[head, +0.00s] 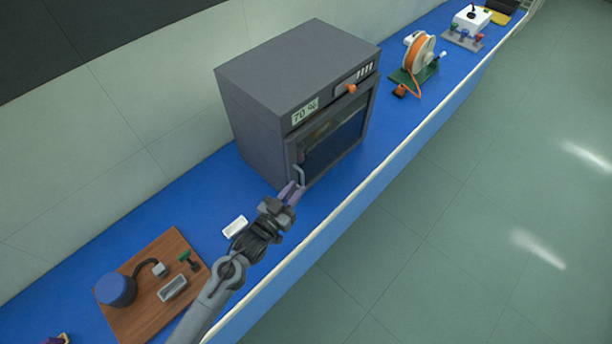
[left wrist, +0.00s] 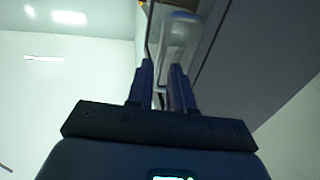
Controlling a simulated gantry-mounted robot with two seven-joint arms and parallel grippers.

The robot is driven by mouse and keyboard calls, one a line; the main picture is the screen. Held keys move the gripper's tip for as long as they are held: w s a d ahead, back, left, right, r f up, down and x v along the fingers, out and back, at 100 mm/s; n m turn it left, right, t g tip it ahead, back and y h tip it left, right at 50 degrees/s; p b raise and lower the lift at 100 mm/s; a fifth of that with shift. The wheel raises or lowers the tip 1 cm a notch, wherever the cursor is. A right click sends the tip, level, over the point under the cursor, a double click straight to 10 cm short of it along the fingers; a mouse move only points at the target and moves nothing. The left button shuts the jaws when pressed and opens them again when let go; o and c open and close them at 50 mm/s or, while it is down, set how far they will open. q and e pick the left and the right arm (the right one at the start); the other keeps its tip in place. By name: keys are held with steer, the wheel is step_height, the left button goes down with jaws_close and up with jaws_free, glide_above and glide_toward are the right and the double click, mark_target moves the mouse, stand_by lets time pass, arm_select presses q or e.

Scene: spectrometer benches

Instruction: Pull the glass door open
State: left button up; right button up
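The glass door (head: 335,138) is the dark pane on the front of a grey box-shaped cabinet (head: 290,70). It looks closed. Its pale upright handle (head: 299,174) is at the lower left of the door. My left gripper (head: 292,189) is at the handle's lower end, its fingers pointing at it. In the left wrist view the two fingers (left wrist: 162,68) are apart, with the light handle (left wrist: 178,42) just beyond and partly between them. I cannot tell whether they touch it. My right gripper is in neither view.
The cabinet has a "70 %" label (head: 305,111) and an orange knob (head: 351,88). A small white tray (head: 235,226) and a wooden board (head: 140,310) with a blue-topped container (head: 116,289) lie nearer. An orange spool (head: 421,54) stands beyond. The bench edge (head: 390,155) runs close in front.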

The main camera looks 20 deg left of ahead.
mark_target(302, 182)
arm_select(q)
steer(key=shift+x, duration=3.15)
jaws_close()
